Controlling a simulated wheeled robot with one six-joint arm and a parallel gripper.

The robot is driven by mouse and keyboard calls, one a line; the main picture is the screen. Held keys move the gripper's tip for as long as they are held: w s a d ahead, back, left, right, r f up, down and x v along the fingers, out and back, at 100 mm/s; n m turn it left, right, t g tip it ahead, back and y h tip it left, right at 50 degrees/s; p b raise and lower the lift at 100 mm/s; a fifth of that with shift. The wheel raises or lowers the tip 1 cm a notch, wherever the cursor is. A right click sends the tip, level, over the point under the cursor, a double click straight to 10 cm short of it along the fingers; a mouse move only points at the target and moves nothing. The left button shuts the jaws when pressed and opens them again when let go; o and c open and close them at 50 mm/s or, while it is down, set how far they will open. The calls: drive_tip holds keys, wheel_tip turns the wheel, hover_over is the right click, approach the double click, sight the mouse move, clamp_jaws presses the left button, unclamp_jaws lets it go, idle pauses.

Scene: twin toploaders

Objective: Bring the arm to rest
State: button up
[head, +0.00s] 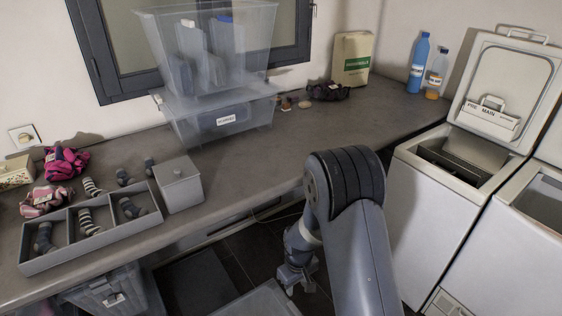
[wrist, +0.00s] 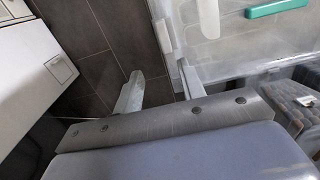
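My arm (head: 345,215) is bent over in front of the worktop, its elbow up and its forearm hanging down. My gripper (head: 300,282) is low over the floor, between the worktop front and the toploaders. In the wrist view my gripper (wrist: 158,80) has its two fingers apart, with dark floor tiles between them and nothing held. In the head view the fingertips are small and partly hard to make out.
The worktop (head: 265,150) carries a divided sock tray (head: 95,250), a grey lidded box (head: 180,188) and stacked clear bins (head: 215,115). An open toploader (head: 415,210) stands right. A grey crate (head: 110,292) is below the worktop. A clear bin (wrist: 230,50) shows in the wrist view.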

drive_tip(key=shift+w+a+f+b, duration=0.2)
drive_tip(key=shift+w+f+b, duration=0.1)
drive_tip(key=shift+b, duration=2.2)
drive_tip(key=b, duration=0.4)
drive_tip(key=shift+s+a, duration=0.1)
drive_tip(key=b, duration=0.4)
drive_tip(key=shift+s, duration=0.25)
drive_tip(key=shift+s+r+b, duration=0.2)
drive_tip(key=shift+r+b, duration=0.05)
drive_tip(key=shift+b, duration=0.65)
drive_tip(key=shift+f, duration=0.1)
